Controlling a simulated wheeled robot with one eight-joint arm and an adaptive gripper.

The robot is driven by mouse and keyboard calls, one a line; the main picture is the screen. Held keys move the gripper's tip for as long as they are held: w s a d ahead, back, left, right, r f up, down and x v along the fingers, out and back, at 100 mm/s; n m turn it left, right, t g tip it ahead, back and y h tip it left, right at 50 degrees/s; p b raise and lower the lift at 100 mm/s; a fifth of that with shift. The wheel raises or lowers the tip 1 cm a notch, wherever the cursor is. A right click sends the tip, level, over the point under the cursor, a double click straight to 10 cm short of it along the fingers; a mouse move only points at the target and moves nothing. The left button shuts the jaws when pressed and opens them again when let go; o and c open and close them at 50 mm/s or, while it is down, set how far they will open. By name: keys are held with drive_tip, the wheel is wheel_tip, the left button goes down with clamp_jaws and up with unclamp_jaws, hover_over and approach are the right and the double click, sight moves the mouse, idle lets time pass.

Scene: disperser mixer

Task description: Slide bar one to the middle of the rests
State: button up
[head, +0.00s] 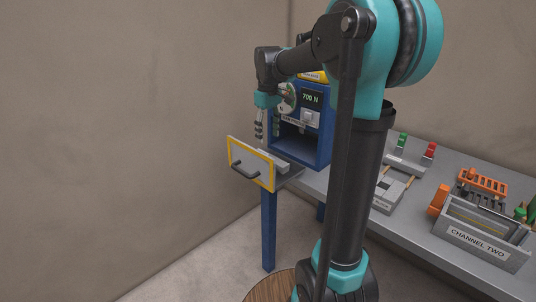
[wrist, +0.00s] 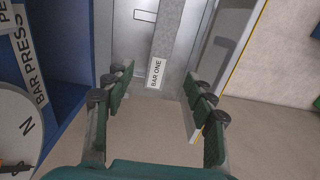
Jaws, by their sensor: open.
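Bar one (wrist: 171,45) is a grey bar with a white "BAR ONE" label on its near end, seen in the wrist view between my fingers. My gripper (wrist: 158,84) is open, its two green fingers on either side of the labelled end, apart from it. In the head view my gripper (head: 259,130) hangs pointing down above the pulled-out tray with the yellow-framed front (head: 250,164). A grey block shows behind that front, but I cannot tell bar from rests there. The rests are not clearly distinguishable, so the bar's place on them cannot be told.
The blue bar press (head: 322,147) stands right behind the tray, its display reading 700 N. A black handle (head: 244,171) sticks out of the tray front. The grey bench (head: 415,218) holds a "CHANNEL TWO" box (head: 480,245) and other fixtures. The floor left of the tray is clear.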

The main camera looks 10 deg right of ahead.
wheel_tip(320, 180, down, 9)
drive_tip(key=shift+f, duration=0.1)
idle(0.3)
drive_tip(key=shift+c, duration=0.6)
clamp_jaws()
drive_tip(key=shift+w, duration=0.1)
drive_tip(key=shift+w+d, duration=0.15)
drive_tip(key=shift+w, duration=0.9)
drive_tip(key=shift+o, duration=0.5)
unclamp_jaws()
